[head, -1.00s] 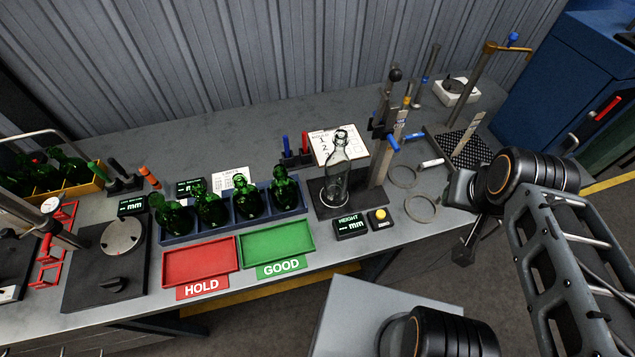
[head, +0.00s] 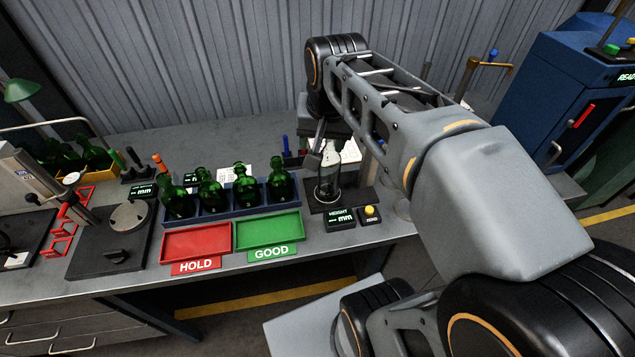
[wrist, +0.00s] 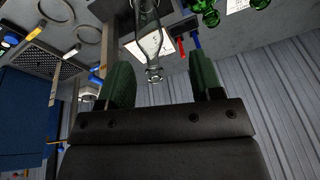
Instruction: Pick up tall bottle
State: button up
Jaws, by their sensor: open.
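The tall bottle is the clear glass bottle (head: 328,182), upright on the dark base of the height gauge. The wrist view shows it (wrist: 148,38) with its neck and mouth pointing toward my gripper. My gripper (wrist: 162,80) is open, with one green-padded finger on each side in the picture. The bottle's mouth appears between the fingers, nearer the left one, with no visible contact; I cannot tell the depth. In the head view my gripper (head: 317,140) is just behind and above the bottle, partly hidden.
Several green bottles (head: 240,187) stand in a blue rack to the left. The red HOLD tray (head: 196,241) and green GOOD tray (head: 268,232) lie in front. A height display (head: 340,219) is close before the bottle. My arm covers the gauge post.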

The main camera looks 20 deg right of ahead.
jog(key=w+d+r+m+g+b, duration=0.1)
jog(key=w+d+m, duration=0.1)
jog(key=w+m, duration=0.1)
jog(key=w+d+r+m+g+b, duration=0.1)
jog(key=w+d+m, duration=0.1)
jog(key=w+m, duration=0.1)
jog(key=w+d+r+m+g+b, duration=0.1)
jog(key=w+d+m, duration=0.1)
jog(key=w+m, duration=0.1)
jog(key=shift+w+d+r, duration=0.25)
jog(key=shift+w+d, duration=0.1)
jog(key=shift+w, duration=0.3)
notch_tip(320, 180, down, 8)
jog(key=shift+d+r+b, duration=0.1)
jog(key=shift+r+b, duration=0.05)
jog(key=shift+b, duration=0.65)
send_over(329, 165)
jog(key=w+d, duration=0.1)
jog(key=w, duration=0.2)
jog(key=shift+s+d+f, duration=0.1)
jog(key=shift+f, duration=1.3)
jog(key=shift+s+d+f, duration=0.1)
jog(key=shift+f, duration=1.3)
jog(key=shift+r, duration=0.1)
grip_shut()
